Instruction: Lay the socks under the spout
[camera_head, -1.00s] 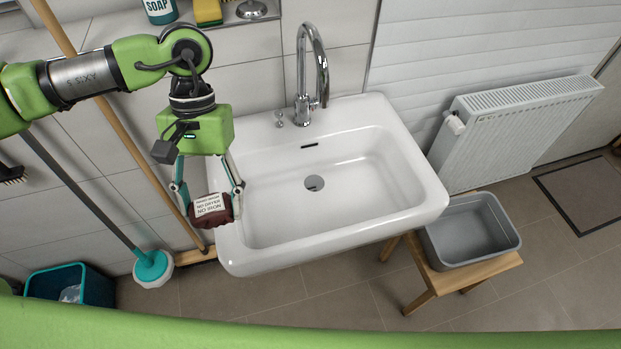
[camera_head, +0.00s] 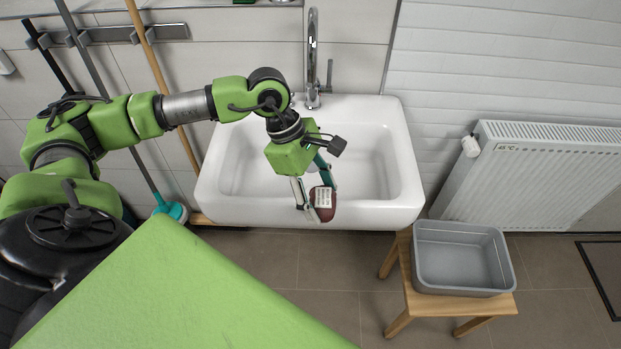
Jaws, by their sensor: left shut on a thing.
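The socks are a small dark red bundle with a white printed label (camera_head: 325,205). My left gripper (camera_head: 316,196) is shut on them and holds them over the front part of the white sink (camera_head: 240,205). Whether they touch the sink is not clear. The chrome tap with its curved spout (camera_head: 313,45) stands at the sink's back edge, farther back than the socks. My left arm and gripper hide part of the basin, including most of the drain. My right gripper is not in view.
A grey plastic tub (camera_head: 462,260) stands on a wooden stool (camera_head: 407,285) to the right of the sink. A white radiator (camera_head: 530,180) is on the right wall. Long-handled tools, one with a teal head (camera_head: 172,209), lean at the left.

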